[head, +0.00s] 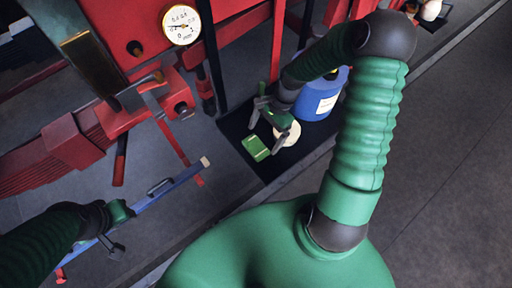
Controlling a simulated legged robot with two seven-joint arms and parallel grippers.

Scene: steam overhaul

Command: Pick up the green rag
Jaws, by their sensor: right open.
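The green rag (256,148) lies folded flat on a black mat (272,172) in the middle of the head view, with pale marks on it. My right gripper (265,136) is open above the mat, right by the rag's upper edge. One finger is at the upper left of the rag and the other at its right. No rag shows gripped between them; the gap in height cannot be told. My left gripper (113,232) is at the lower left, by a long blue bar. Whether it grips the bar cannot be told.
A round cream-coloured thing (290,133) lies just right of the rag, partly behind my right gripper. A blue can (318,100) with a white label stands behind it. The blue bar (180,182) has a handle. Red machinery with a dial gauge (181,24) fills the upper left.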

